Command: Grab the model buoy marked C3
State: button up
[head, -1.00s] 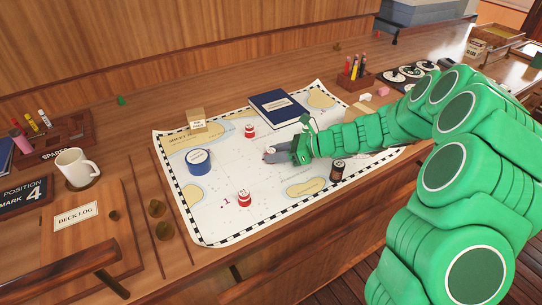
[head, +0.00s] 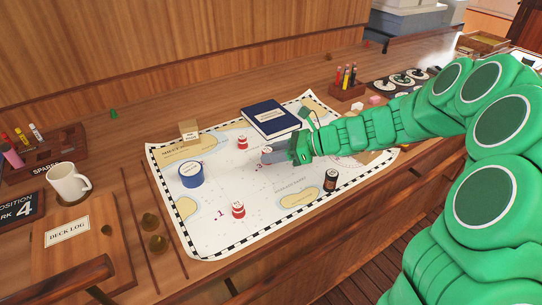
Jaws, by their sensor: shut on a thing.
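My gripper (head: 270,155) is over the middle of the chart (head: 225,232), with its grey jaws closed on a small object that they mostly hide. I cannot read a mark on it. A red and white model buoy (head: 242,142) stands on the chart just beyond and left of the jaws. Another red and white buoy (head: 238,210) stands nearer the front. A dark model buoy (head: 331,180) stands on the chart to the right of the jaws. The marks on these buoys are too small to read.
A blue round item (head: 190,174) sits on the chart's left, a dark blue book (head: 270,118) at its back. A white mug (head: 68,182) and a deck log (head: 68,232) are at the left. A pen holder (head: 346,88) stands behind the arm.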

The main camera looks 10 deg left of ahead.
jog(key=s+d+r, duration=0.4)
jog(key=s+r, duration=0.1)
jog(key=s, duration=0.4)
jog(key=shift+d, duration=0.2)
